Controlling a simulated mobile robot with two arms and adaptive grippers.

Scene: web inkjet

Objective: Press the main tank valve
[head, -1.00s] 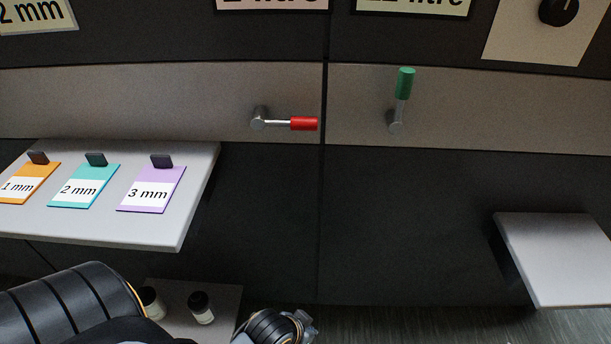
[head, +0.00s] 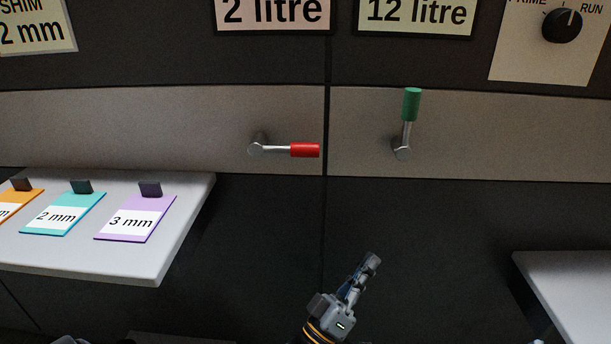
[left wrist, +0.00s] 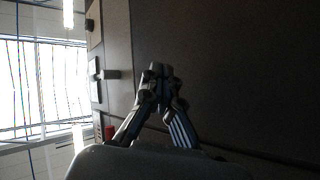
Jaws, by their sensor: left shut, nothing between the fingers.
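Two lever valves sit on the grey band of the dark machine front. The green-handled valve (head: 411,106) stands upright below the "12 litre" label (head: 416,14). The red-handled valve (head: 304,150) points right, level, below the "2 litre" label (head: 273,12). No label in view reads main tank. My left gripper (head: 370,262) is shut and empty, below the band and between the two valves, touching neither. In the left wrist view its fingertips (left wrist: 160,69) are together, and a red handle (left wrist: 110,132) shows to their left.
A grey shelf (head: 90,265) at left holds tagged shims, including the teal 2 mm (head: 63,215) and purple 3 mm (head: 135,219). Another grey shelf (head: 575,285) is at lower right. A black knob (head: 562,25) is at upper right. The space before the valves is clear.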

